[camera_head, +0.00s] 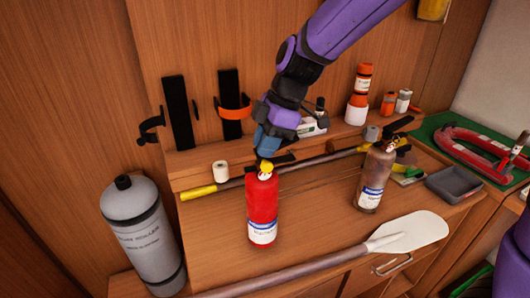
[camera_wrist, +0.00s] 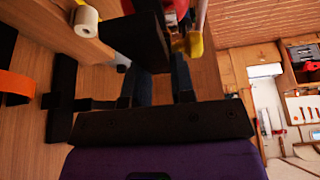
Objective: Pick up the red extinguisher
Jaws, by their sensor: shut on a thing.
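The red extinguisher (camera_head: 262,208) stands upright at the middle of the wooden worktop in the head view, with a white and blue label and a yellow part at its top. My gripper (camera_head: 267,157) comes down from above and is shut on the extinguisher's top. In the wrist view my gripper (camera_wrist: 160,90) reaches toward dark parts, with a bit of the red extinguisher (camera_wrist: 172,8) at the top edge. The exact contact of the fingers is hidden. I cannot tell whether its base touches the worktop.
A grey-brown extinguisher (camera_head: 375,178) stands to the right. A paddle (camera_head: 410,230) lies in front and a yellow-ended pole (camera_head: 200,192) behind. A large grey cylinder (camera_head: 145,235) stands at left. A grey tray (camera_head: 455,185) and red coiled line (camera_head: 470,150) lie at right.

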